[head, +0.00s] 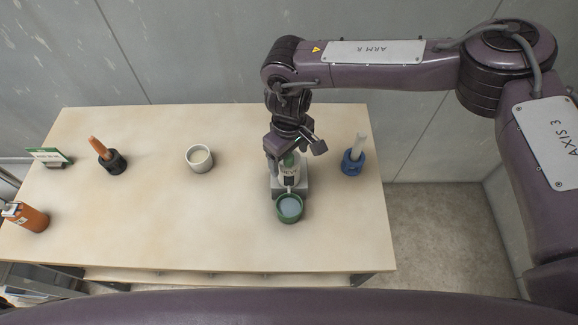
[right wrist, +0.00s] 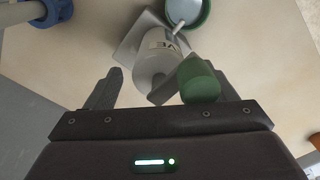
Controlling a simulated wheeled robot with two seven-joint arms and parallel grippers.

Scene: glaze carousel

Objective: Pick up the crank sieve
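The crank sieve, a white cylinder (head: 288,178) with a green knob (head: 289,160), stands on a grey base (head: 304,188) at the right of the table. In the right wrist view, the white body (right wrist: 160,50) carries partly visible dark lettering, and the green knob (right wrist: 199,80) is close to the right finger. A thin spout points to a green bowl (head: 289,207) in front. My right gripper (head: 294,155) is open at the sieve, with its fingers apart on either side in the wrist view (right wrist: 163,92). Contact cannot be told. My left gripper is out of view.
A blue holder (head: 352,163) with a white stick stands right of the sieve. A white cup (head: 199,158) is left of it. A dark holder (head: 113,161) with an orange tool, an orange container (head: 27,217) and a small sign (head: 48,156) are far left. The front middle table is clear.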

